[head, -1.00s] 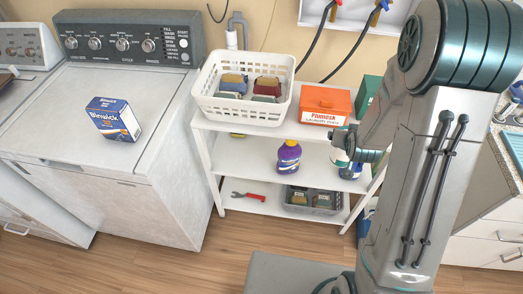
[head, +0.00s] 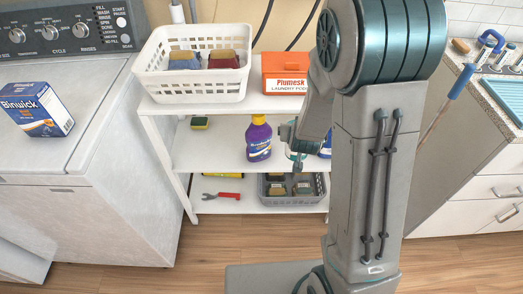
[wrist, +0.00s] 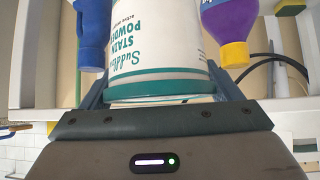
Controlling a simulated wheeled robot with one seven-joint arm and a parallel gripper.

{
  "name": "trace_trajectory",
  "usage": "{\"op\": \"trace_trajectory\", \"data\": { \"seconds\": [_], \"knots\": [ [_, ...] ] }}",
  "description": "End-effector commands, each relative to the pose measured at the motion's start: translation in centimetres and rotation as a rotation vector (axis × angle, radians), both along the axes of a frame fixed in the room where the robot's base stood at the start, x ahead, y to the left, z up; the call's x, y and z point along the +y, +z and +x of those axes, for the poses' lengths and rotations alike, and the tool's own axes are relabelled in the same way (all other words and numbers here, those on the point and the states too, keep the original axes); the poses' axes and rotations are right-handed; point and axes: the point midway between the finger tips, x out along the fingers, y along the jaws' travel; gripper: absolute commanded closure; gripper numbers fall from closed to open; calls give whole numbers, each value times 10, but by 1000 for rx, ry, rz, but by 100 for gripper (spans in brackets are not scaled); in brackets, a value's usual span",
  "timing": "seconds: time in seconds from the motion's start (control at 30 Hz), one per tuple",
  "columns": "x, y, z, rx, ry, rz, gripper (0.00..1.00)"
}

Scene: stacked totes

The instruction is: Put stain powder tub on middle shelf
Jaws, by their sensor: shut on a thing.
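The stain powder tub (wrist: 155,45) is white with teal bands and lettering; it appears upside down in the wrist view. My gripper (wrist: 160,88) is shut on it, one finger on each side. In the head view my gripper (head: 298,150) is at the middle shelf (head: 210,152) of a white rack, right of a purple bottle. I cannot tell whether the tub rests on the board.
The purple bottle (head: 258,138) stands close beside the tub. A blue bottle (wrist: 92,35) is on its other side in the wrist view. A white basket (head: 195,85) and an orange box (head: 285,75) fill the top shelf. The middle shelf's left part is mostly clear, with a sponge (head: 200,123).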

Motion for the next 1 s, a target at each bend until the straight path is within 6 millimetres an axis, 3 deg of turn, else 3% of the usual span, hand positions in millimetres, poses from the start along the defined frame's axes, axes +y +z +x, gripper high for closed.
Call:
{"op": "trace_trajectory", "data": {
  "seconds": [0.03,0.5,0.7,1.0],
  "knots": [
    [0,-23,-1,-3,-9,1,53],
    [3,-120,-14,2,-88,14,53],
    [3,-144,-18,7,-111,21,53],
    [-1,-150,-13,7,-121,24,53]
  ]
}}
